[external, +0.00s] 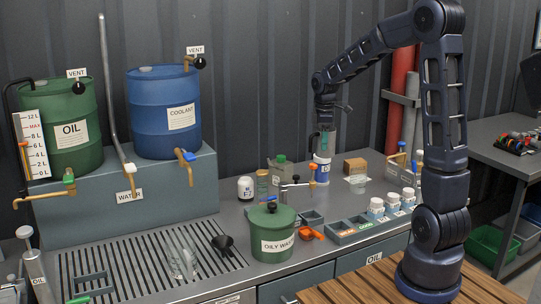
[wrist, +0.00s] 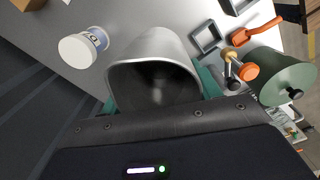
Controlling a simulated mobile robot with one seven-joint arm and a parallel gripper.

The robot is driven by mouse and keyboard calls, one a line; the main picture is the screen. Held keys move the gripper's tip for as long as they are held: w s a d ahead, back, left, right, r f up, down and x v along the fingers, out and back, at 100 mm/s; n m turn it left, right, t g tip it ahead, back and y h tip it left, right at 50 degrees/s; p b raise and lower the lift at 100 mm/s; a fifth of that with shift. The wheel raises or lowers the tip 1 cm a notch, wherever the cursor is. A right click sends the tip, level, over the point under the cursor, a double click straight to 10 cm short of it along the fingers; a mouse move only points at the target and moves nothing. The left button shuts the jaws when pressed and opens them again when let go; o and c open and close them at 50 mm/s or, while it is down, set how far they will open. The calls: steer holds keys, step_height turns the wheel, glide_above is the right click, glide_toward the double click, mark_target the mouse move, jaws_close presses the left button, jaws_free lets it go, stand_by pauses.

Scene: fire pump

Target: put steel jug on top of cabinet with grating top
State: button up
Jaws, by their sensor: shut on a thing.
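A steel jug (wrist: 155,62) shows large in the middle of the wrist view, its open mouth facing the camera. My gripper (wrist: 160,92) is shut on it, with a teal finger on each side. In the external view my gripper (external: 325,143) hangs over the back of the bench, above a white tub with a blue label (external: 320,170). The jug is hard to make out there. The slotted grating (external: 130,268) is set into the left part of the bench-top cabinet. A black funnel (external: 222,243) and clear bottles (external: 182,262) stand on it.
The green oily-waste can (external: 270,232) stands between the grating and a grey tray (external: 350,232). A dark-capped white bottle (external: 245,188) and a brown jar (external: 262,185) stand left of my gripper. The blue drum (external: 165,110) stands on a raised grey box (external: 120,205).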

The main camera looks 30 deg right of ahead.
steer(key=shift+s+d+m, duration=0.1)
steer(key=shift+d+m, duration=0.6)
steer(key=shift+d, duration=0.25)
steer(key=shift+d+f, duration=0.15)
steer(key=shift+f, duration=0.15)
step_height(320, 180, down, 19)
steer(key=shift+f, duration=0.2)
steer(key=shift+f, duration=0.15)
steer(key=o, duration=1.1)
steer(key=shift+o, duration=0.2)
